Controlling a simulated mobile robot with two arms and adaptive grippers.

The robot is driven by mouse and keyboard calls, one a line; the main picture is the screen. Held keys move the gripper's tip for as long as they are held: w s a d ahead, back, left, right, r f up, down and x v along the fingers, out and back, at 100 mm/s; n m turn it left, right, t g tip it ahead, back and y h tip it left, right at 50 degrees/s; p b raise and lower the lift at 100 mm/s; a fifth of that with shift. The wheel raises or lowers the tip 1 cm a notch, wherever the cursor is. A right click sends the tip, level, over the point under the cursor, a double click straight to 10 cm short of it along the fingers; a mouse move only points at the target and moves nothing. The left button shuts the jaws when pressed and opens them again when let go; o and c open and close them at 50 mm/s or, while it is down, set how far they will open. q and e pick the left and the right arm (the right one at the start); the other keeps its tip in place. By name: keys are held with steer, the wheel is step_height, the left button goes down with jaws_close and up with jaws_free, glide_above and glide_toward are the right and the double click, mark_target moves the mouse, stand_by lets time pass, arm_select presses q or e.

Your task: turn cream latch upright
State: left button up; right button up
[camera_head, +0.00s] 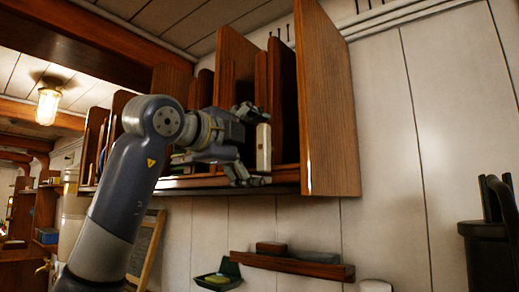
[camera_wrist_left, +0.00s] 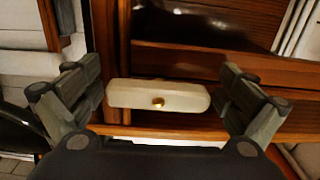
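The cream latch (camera_head: 263,147) is a small bar at the wooden cabinet, and its long side stands upright in the head view. In the left wrist view the cream latch (camera_wrist_left: 158,96) lies across the picture, with a brass pivot knob (camera_wrist_left: 158,102) near its middle. My left gripper (camera_head: 257,148) is open, with one finger above the latch and one below it in the head view. In the wrist view the two fingers are beside the latch's two ends; whether either touches it I cannot tell. My right gripper is not in view.
A wide wooden panel (camera_head: 327,100) of the cabinet stands close to the right of my left gripper. Below, a wooden ledge (camera_head: 292,266) holds small blocks, beside an open green box (camera_head: 219,276). A dark pot (camera_head: 489,250) stands at lower right. The white wall on the right is bare.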

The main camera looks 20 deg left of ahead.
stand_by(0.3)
arm_select(q)
steer(key=v, duration=1.2)
